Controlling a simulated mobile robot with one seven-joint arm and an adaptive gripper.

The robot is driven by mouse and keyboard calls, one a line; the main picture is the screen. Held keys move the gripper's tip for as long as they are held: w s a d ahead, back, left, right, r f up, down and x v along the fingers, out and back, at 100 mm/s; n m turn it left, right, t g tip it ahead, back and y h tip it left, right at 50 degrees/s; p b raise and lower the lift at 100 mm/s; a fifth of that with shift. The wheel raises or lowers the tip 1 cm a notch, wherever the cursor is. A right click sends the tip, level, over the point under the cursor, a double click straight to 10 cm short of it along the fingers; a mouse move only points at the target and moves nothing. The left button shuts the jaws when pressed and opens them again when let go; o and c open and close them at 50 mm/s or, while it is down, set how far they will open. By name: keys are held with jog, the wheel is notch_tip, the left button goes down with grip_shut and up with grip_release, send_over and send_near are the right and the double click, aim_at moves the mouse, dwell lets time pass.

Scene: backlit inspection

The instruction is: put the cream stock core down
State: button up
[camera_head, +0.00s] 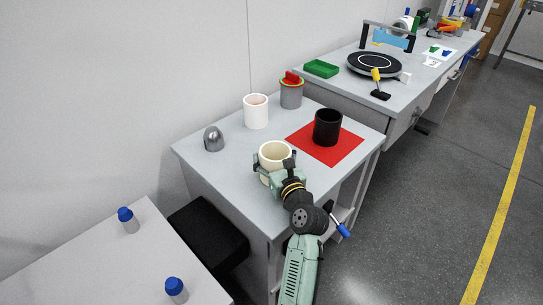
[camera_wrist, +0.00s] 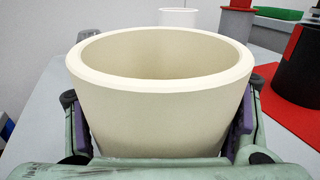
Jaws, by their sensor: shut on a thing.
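The cream stock core (camera_head: 274,154) is a hollow, open-topped cylinder at the front of the grey table (camera_head: 222,172). My gripper (camera_head: 275,166) is shut on it, with a jaw on each side. In the wrist view the cream stock core (camera_wrist: 160,105) stands upright between the purple pads of my gripper (camera_wrist: 165,140) and fills the middle. Its underside is hidden, so I cannot tell whether it touches the table.
A black cylinder (camera_head: 327,127) stands on a red mat (camera_head: 303,141) to the right. Behind are a white cylinder (camera_head: 256,111) and a grey container (camera_head: 291,96) with a red item. A metal dome (camera_head: 213,139) sits at left. Bare table lies between dome and core.

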jog(key=shift+f, duration=0.2)
jog(key=o, duration=0.8)
jog(key=shift+f, duration=0.1)
jog(key=o, duration=0.5)
jog(key=b+v, duration=0.2)
jog(key=v, duration=1)
